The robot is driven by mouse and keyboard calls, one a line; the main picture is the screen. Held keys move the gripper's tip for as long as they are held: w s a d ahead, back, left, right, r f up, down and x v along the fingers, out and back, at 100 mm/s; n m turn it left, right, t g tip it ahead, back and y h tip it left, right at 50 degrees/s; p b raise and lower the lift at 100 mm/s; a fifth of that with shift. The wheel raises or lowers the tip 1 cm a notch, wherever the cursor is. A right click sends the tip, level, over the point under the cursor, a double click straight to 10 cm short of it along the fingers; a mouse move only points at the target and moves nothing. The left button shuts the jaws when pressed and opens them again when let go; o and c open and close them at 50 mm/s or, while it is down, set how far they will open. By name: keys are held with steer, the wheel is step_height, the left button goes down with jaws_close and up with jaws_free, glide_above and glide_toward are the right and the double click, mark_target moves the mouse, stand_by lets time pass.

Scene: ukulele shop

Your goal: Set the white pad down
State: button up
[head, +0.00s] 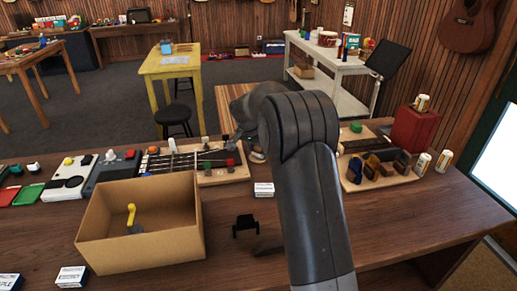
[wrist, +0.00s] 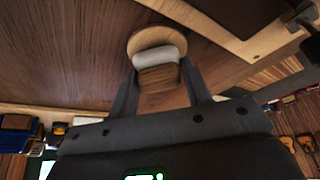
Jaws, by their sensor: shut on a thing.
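In the wrist view my gripper (wrist: 160,68) is shut on the white pad (wrist: 160,54); a brown wooden-looking part shows on its near side, between the fingers. A round light-wood disc (wrist: 150,36) lies just beyond the pad and partly behind it. I cannot tell whether the pad touches the disc. In the head view my arm reaches over the table and hides most of the gripper and the pad.
The wooden table (head: 400,215) carries an open cardboard box (head: 150,250) at front left, a small white box (head: 264,190) near my arm, and a wooden tray (head: 360,185) of dark pieces to the right. A red case (head: 414,130) and several cans stand at the right. The front-right tabletop is bare.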

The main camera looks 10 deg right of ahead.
steer(key=o, duration=1)
steer(key=shift+f, duration=0.1)
steer(key=shift+c, duration=0.2)
steer(key=v, duration=1.1)
steer(key=s+r+n, duration=0.2)
steer(key=s+r, duration=0.5)
steer(key=s, duration=0.3)
steer(key=s+f+n+t+y, duration=0.1)
steer(key=s+f+n, duration=0.1)
steer(key=s, duration=1.4)
steer(key=s+d+f+n+t+y, duration=0.1)
steer(key=s+n, duration=0.4)
steer(key=s, duration=1.1)
steer(key=shift+f+y, duration=0.6)
steer(key=shift+f, duration=0.1)
